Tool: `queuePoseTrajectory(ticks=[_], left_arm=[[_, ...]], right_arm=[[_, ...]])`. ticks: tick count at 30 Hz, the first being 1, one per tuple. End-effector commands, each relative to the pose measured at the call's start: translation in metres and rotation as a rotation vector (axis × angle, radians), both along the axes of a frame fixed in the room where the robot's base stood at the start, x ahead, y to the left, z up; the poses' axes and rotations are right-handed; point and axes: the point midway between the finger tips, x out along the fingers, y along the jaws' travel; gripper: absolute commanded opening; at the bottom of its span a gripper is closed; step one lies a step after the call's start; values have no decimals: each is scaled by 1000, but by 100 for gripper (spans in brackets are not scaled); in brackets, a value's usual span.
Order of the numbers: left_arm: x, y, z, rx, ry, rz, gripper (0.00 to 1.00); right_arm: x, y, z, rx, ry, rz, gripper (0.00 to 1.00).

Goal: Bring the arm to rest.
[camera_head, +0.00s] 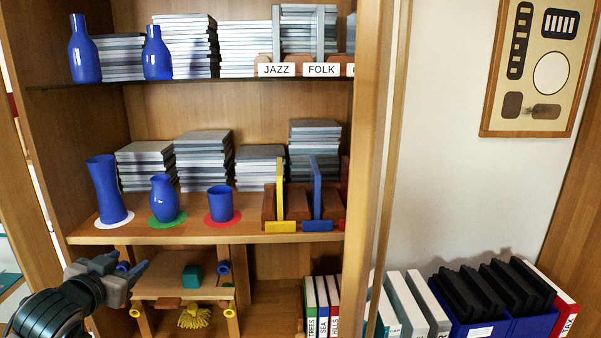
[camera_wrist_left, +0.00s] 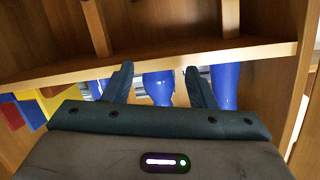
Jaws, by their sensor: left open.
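My left arm comes in at the lower left of the head view. Its gripper (camera_head: 128,268) is open, in front of the left post of a low wooden stand under the middle shelf. No held object shows between its fingers. In the left wrist view the two dark fingers (camera_wrist_left: 161,88) stand apart. A blue vase (camera_wrist_left: 158,88) shows in the gap between them, beyond the fingers. My right gripper is not in view.
The middle shelf (camera_head: 250,234) holds a tall blue vase (camera_head: 109,190), a round vase (camera_head: 164,200) and a blue cup (camera_head: 220,203). The stand (camera_head: 180,290) carries a teal block (camera_head: 192,276); a yellow brush (camera_head: 194,316) is below. Binders (camera_head: 322,306) stand right.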

Motion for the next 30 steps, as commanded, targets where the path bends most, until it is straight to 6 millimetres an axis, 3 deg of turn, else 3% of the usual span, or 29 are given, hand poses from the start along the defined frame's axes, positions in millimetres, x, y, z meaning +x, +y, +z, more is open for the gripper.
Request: queuePoseTrajectory(ticks=[1,6,9,12,18,26,27,30], left_arm=[[-13,-12,-40,-15,76,6,52],[-76,-44,-150,-30,328,41,52],[-125,-62,-204,-41,482,65,52],[-172,-77,-243,-51,617,87,52],[-245,-97,-285,-67,812,119,52],[-321,-116,-311,-92,1010,154,52],[-328,-118,-316,-94,1032,157,52],[-315,-114,-343,-90,1034,159,52]], right_arm=[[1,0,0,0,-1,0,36],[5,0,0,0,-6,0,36],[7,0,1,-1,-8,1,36],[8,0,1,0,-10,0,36],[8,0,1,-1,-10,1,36],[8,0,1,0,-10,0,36],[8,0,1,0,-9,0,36],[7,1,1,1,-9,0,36]])
